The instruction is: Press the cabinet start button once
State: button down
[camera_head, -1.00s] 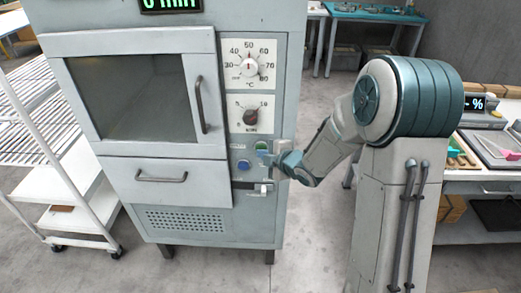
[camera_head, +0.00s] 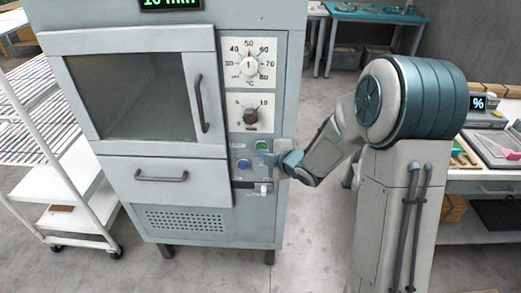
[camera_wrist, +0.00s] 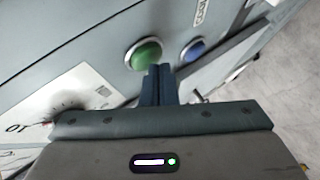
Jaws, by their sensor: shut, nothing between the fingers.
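The cabinet (camera_head: 215,20) stands upright in the head view, with a control panel on its right side. Its green button (camera_wrist: 145,53) is domed and sits beside a blue button (camera_wrist: 193,50) in the wrist view. My gripper (camera_wrist: 159,70) is shut and empty. Its fingertips are at the lower right edge of the green button in the wrist view; I cannot tell whether they touch it.
Above the buttons are a temperature dial (camera_head: 249,65) and a timer knob (camera_head: 250,115). A latch (camera_head: 262,188) sits below. The cabinet's top display (camera_head: 170,3) is cut off by the frame. A white rack cart (camera_head: 85,215) stands left and a workbench (camera_head: 480,175) right.

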jog(key=shift+s, duration=0.55)
jog(key=s+b, duration=0.2)
jog(key=s, duration=0.3)
jog(key=shift+a, duration=0.1)
dwell(0.7)
jog(key=s+d+r+m+h+p, duration=0.1)
jog(key=s+d+r+m+h, duration=0.1)
jog(key=d+m+h, duration=0.15)
jog(key=s+d+r+m+g+h, duration=0.1)
jog(key=s+d+r+m+h, duration=0.1)
jog(key=d+m, duration=0.25)
jog(key=s+d+r+m+h+p, duration=0.1)
jog(key=s+d+r+m+h, duration=0.1)
jog(key=d+m, duration=0.15)
jog(key=s+d+r+m+g+p, duration=0.1)
jog(key=s+r+m+g, duration=0.1)
jog(key=s+m, duration=0.3)
jog(key=s+d+r+m+g+p, duration=0.1)
jog(key=s+m+g, duration=0.3)
jog(key=s, duration=0.8)
jog(key=shift+d+r+m, duration=0.5)
jog(key=shift+r+m, duration=0.25)
jog(key=shift+r, duration=0.15)
